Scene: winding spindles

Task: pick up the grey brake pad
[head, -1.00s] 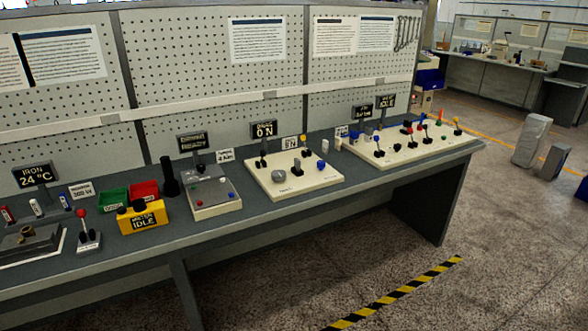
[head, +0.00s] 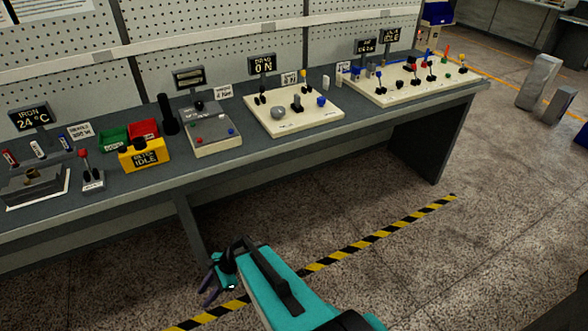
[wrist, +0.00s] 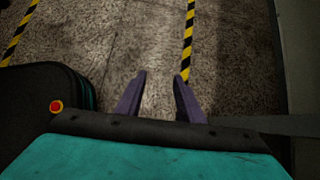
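I cannot make out the grey brake pad for certain. A small rounded grey piece (head: 278,113) sits on a cream panel (head: 318,122) in the middle of the bench, but it is too small to name. My gripper (head: 212,284) is low in the head view, in front of the bench and apart from it. In the wrist view its two purple fingers (wrist: 161,92) stand apart with only floor showing between them. The gripper is open and empty.
The long grey bench (head: 235,155) carries a yellow box (head: 143,155), red and green bins, a grey control box (head: 210,130) and a second cream panel (head: 405,88) with several levers. A pegboard stands behind. Striped tape (head: 360,245) crosses the clear floor in front.

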